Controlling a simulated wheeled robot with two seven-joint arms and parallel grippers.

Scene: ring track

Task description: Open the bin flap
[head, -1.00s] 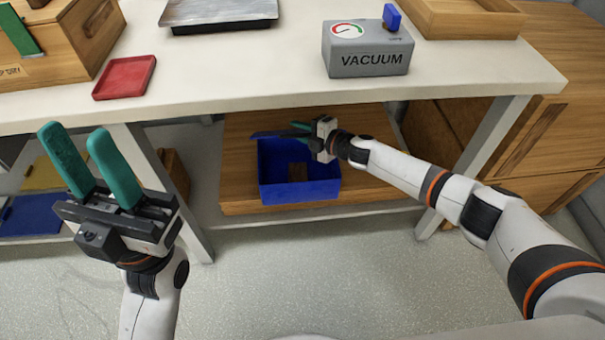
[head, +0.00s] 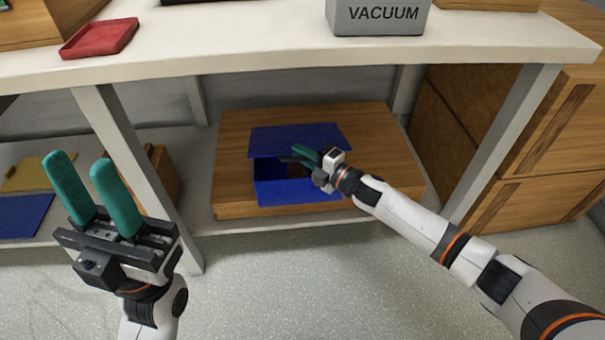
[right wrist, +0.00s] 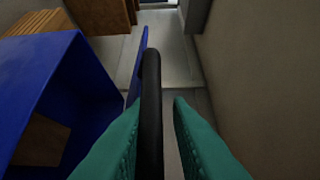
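The blue bin (head: 285,192) stands on a wooden board on the low shelf. Its flap (head: 295,137) is up along the bin's back edge, and the bin's mouth is uncovered. In the right wrist view the bin (right wrist: 50,75) fills the left, and the flap (right wrist: 138,68) shows nearly edge-on. My right gripper (head: 300,156) is at the flap's front side. Its fingers (right wrist: 156,110) are apart around a black bar (right wrist: 151,100), with a gap on the right. My left gripper (head: 82,165) is open and empty at the left.
The wooden board (head: 235,150) lies under the white table (head: 230,50). Table legs (head: 135,165) stand on both sides. A grey vacuum box (head: 378,17) and a red tray (head: 100,38) are on top. A brown piece (right wrist: 40,140) lies inside the bin.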

